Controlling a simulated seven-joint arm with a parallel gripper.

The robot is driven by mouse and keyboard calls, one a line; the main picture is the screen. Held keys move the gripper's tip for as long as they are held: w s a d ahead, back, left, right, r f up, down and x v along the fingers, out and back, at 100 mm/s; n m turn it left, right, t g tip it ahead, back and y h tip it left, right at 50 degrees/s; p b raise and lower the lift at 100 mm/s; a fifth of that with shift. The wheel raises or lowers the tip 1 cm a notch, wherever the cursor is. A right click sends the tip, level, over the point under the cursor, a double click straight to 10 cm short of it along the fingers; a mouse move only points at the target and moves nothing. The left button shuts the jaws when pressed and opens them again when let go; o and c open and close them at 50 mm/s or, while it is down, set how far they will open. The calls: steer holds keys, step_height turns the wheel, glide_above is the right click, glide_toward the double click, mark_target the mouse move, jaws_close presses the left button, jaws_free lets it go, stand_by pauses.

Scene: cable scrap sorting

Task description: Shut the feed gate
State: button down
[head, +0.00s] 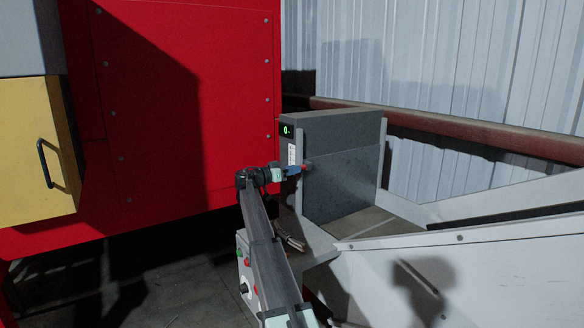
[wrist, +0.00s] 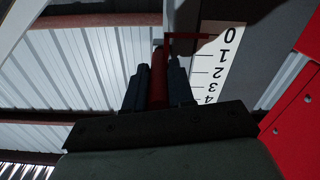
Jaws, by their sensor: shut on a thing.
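The feed gate (head: 345,182) is a grey plate between two upright posts, at the head of a chute. Its lower edge appears down at the chute floor. My gripper (head: 294,171) is at the gate's left side. It is shut on the red handle (wrist: 158,78), with one dark finger on each side in the wrist view. A white scale (wrist: 216,62) beside the handle carries the marks 0 to 4. A thin red pointer (wrist: 190,36) lies by the 0 mark. A small green display (head: 287,130) on the gate housing seems to read 0.
A large red machine (head: 180,100) stands to the left, with a yellow box (head: 35,150) on it. The pale chute (head: 470,260) runs to the right. A control box (head: 243,270) with buttons sits low beside my arm. A rusty rail (head: 450,127) crosses behind.

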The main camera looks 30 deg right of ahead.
steer(key=shift+f, duration=0.3)
steer(key=c, duration=1.3)
jaws_free()
steer(key=o, duration=0.3)
steer(key=shift+r, duration=0.1)
steer(key=a, duration=1.3)
steer(key=shift+a, duration=0.4)
